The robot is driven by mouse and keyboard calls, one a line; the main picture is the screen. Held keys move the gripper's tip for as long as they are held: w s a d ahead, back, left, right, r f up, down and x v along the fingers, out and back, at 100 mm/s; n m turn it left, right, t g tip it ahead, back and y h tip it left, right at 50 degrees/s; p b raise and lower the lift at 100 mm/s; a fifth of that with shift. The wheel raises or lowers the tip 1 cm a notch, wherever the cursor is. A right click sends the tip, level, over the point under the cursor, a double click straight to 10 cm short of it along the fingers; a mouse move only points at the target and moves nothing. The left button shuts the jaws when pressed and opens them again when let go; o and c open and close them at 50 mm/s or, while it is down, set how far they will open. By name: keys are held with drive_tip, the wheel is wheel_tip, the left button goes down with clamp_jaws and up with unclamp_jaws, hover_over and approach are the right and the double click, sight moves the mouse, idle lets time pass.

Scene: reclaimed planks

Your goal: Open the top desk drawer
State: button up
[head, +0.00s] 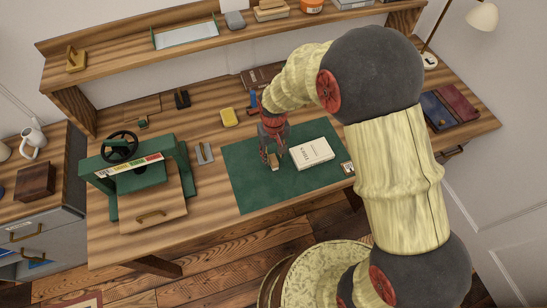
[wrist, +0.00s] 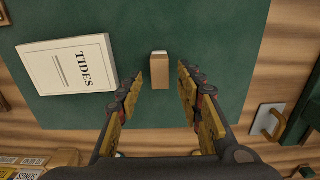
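A dark handle (head: 452,153) shows under the front edge of the desk (head: 205,225) at the right; the drawer front there is mostly hidden by the desktop and my arm. My gripper (head: 272,155) points down over the green mat, well left of that handle. In the wrist view its two fingers (wrist: 158,88) are spread with a clear gap between them, so it is open and empty. A small tan block (wrist: 159,70) with a pale end lies on the mat between and just past the fingertips, apart from both.
A book titled TIDES (head: 312,153) lies on the green mat (head: 245,195). A green press (head: 180,165) with a wheel and a brass-handled board stands at the left. A grey cabinet (head: 60,240) with handled drawers is at far left. A lamp (head: 482,16) stands back right.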

wheel_tip(320, 180, up, 8)
drive_tip(key=p, duration=0.1)
drive_tip(key=shift+f+p, duration=0.15)
drive_tip(key=shift+p, duration=0.15)
wheel_tip(320, 180, up, 12)
drive_tip(key=m+t, duration=0.1)
drive_tip(key=t, duration=0.1)
hover_over(274, 159)
drive_tip(key=s+d, duration=0.2)
drive_tip(key=d, duration=0.3)
drive_tip(key=s+d+r+m+t, duration=0.1)
drive_tip(key=s+d+r+t, duration=0.1)
drive_tip(key=s+d+r, duration=0.5)
drive_tip(key=s+v, duration=0.1)
drive_tip(key=v, duration=0.4)
drive_tip(key=shift+s+d, duration=0.2)
drive_tip(key=shift+m+t, duration=0.6)
drive_tip(key=shift+t, duration=0.2)
drive_tip(key=s+d+r, duration=0.1)
drive_tip(key=s, duration=0.1)
drive_tip(key=s+d+r, duration=0.1)
drive_tip(key=s, duration=0.1)
drive_tip(key=s+d+r, duration=0.1)
drive_tip(key=s, duration=0.2)
drive_tip(key=shift+s, duration=0.1)
drive_tip(key=shift+c, duration=0.3)
drive_tip(key=shift+s+d, duration=0.1)
drive_tip(key=shift+s, duration=0.1)
drive_tip(key=shift+c, duration=1.2)
